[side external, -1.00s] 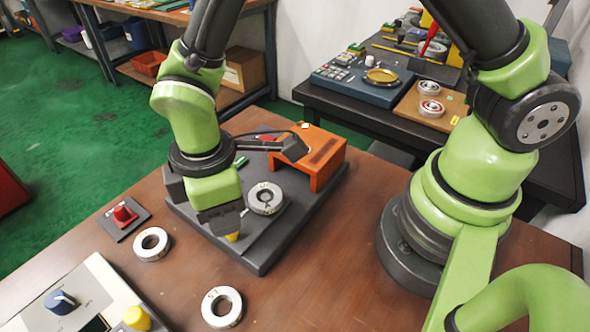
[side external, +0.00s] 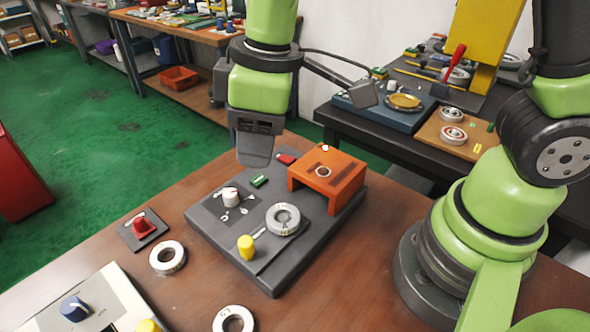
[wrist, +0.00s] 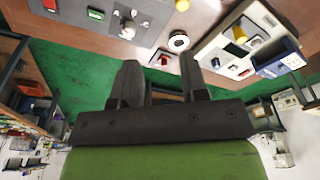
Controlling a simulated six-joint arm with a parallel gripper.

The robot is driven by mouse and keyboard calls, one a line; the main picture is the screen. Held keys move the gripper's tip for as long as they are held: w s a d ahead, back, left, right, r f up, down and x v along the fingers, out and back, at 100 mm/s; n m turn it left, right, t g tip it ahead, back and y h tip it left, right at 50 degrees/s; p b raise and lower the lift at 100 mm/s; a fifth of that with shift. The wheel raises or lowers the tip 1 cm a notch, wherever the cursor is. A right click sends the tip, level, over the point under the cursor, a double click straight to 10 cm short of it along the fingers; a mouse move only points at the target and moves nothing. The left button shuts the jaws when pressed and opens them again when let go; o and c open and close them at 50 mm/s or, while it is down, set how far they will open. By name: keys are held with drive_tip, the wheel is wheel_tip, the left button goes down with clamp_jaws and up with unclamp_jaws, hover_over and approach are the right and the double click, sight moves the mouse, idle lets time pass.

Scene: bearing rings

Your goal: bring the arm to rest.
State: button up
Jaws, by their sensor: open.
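My gripper (side external: 253,160) hangs in the air above the back left part of the dark fixture plate (side external: 225,235), well clear of it. In the wrist view my gripper (wrist: 158,66) has two dark fingers apart with nothing between them. A metal bearing ring (side external: 283,219) lies on the plate beside a yellow knob (side external: 246,247). A second ring (side external: 167,269) and a third ring (side external: 233,309) lie on the brown table to the left and front of the plate.
An orange bridge-shaped block (side external: 340,178) stands on the plate's back right, near my gripper. A red button box (side external: 143,230) and a control panel (side external: 95,300) are at left. A side bench (side external: 400,148) holds more parts.

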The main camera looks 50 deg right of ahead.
drive_tip(key=s+d+r+m+t, duration=0.5)
drive_tip(key=s+d+r+m, duration=0.5)
drive_tip(key=s+d+m, duration=0.1)
drive_tip(key=shift+s+r+m+t+y, duration=0.25)
drive_tip(key=shift+r+m+t+y, duration=0.05)
drive_tip(key=shift+r+m+y, duration=0.1)
